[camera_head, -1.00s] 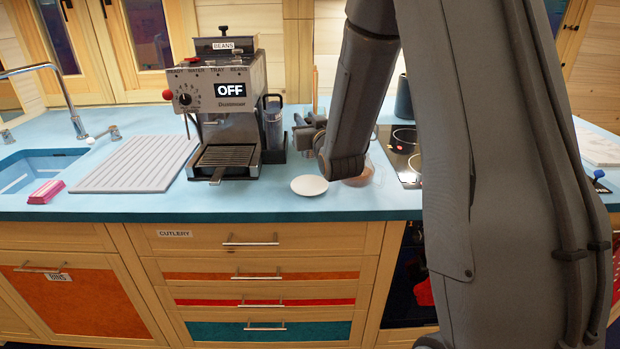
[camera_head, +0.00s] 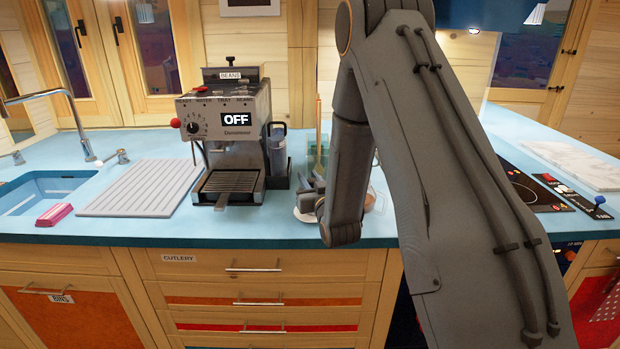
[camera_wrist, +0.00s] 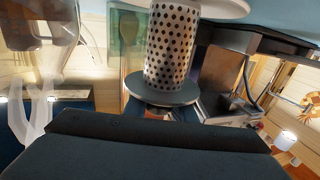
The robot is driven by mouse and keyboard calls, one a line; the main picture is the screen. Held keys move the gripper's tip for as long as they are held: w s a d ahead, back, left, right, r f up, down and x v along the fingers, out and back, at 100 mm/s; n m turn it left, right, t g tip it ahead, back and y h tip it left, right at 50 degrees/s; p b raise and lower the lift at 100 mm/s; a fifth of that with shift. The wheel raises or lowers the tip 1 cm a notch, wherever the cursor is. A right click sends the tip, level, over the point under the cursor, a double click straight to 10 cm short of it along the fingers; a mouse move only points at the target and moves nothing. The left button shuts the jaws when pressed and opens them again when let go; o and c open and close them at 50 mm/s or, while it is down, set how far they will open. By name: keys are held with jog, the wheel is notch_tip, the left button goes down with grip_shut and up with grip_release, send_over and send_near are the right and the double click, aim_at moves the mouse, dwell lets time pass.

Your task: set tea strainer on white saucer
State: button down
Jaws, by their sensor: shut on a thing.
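The tea strainer (camera_wrist: 172,50) is a pale perforated cylinder with a dark round flange. My gripper (camera_wrist: 160,113) is shut on it at the flange end. The white saucer (camera_wrist: 228,7) shows at the top edge of the wrist view, by the strainer's far end; whether they touch I cannot tell. In the head view my gripper (camera_head: 312,193) is low over the counter, at the white saucer (camera_head: 304,215), and covers part of it. The strainer cannot be made out in the head view.
The coffee machine (camera_head: 228,135) stands left of my gripper on the blue counter (camera_head: 200,231). Clear glassware (camera_head: 375,200) is close on the right, partly behind my arm. A hob (camera_head: 520,185) lies further right, a ridged drainboard (camera_head: 143,188) at left.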

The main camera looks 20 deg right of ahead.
jog(key=shift+f, duration=0.1)
jog(key=shift+f, duration=0.1)
jog(key=c, duration=1.5)
grip_release()
jog(key=shift+r, duration=0.2)
jog(key=s+b, duration=0.3)
jog(key=s, duration=0.9)
jog(key=shift+b, duration=0.4)
